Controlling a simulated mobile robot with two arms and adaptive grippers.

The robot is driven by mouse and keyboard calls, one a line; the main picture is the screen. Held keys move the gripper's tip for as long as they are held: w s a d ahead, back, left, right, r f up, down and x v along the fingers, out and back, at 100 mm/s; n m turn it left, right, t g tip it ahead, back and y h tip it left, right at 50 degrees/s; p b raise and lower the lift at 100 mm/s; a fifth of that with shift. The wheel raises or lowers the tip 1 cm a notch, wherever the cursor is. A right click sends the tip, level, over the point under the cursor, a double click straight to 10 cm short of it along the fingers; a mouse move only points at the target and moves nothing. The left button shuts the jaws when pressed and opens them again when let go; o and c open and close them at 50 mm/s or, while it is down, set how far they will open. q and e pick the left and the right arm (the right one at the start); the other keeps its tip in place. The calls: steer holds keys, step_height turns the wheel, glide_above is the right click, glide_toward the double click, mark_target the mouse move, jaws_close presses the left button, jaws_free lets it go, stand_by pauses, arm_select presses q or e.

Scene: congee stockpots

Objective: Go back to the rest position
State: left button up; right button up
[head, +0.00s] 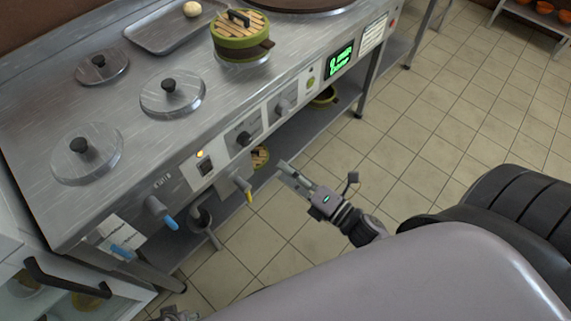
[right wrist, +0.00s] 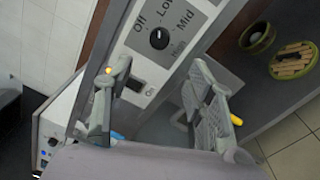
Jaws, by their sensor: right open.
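My right gripper (head: 284,176) is in front of the cooking counter, beside the yellow-tipped tap (head: 245,188) and over the tiled floor. In the right wrist view its two fingers (right wrist: 163,75) are spread apart with nothing held between them. The counter's front panel and a black knob (right wrist: 159,39) marked Off, Low and Mid show beyond the fingers. Part of what looks like my left gripper (head: 178,314) shows at the bottom edge of the head view; most of it is cut off and its fingers cannot be made out.
The steel counter (head: 130,105) carries several lidded wells, a tray (head: 175,28) with a pale bun, and a green steamer pot (head: 240,36) with a wooden lid. A blue-tipped tap (head: 160,213) sticks out in front. A lower shelf (head: 290,142) holds pots. Floor (head: 410,130) at right is clear.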

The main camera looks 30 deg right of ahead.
stand_by(0.3)
steer(key=s+d+f+m+g+h, duration=0.2)
steer(key=f+m+g+h, duration=0.2)
steer(key=f+m, duration=0.6)
steer(key=s+d+f+m+g+h, duration=0.25)
steer(key=f+m+g+h, duration=0.2)
steer(key=f+m, duration=0.55)
steer(key=s+a+f+m+g+y, duration=0.2)
steer(key=s+a+f+m+g, duration=0.15)
steer(key=s+f+g, duration=0.35)
arm_select(q)
steer(key=s+a+f+g+p, duration=0.1)
steer(key=s+a+f+p, duration=0.1)
steer(key=s+p, duration=1.5)
steer(key=shift+s+a, duration=0.4)
steer(key=shift+a, duration=0.2)
arm_select(e)
steer(key=s+d+f, duration=0.1)
steer(key=s, duration=0.9)
steer(key=s+d, duration=0.1)
steer(key=s, duration=0.9)
steer(key=shift+d+f+g, duration=0.35)
steer(key=shift+d, duration=0.05)
steer(key=shift+s+h, duration=0.1)
steer(key=shift+h, duration=0.15)
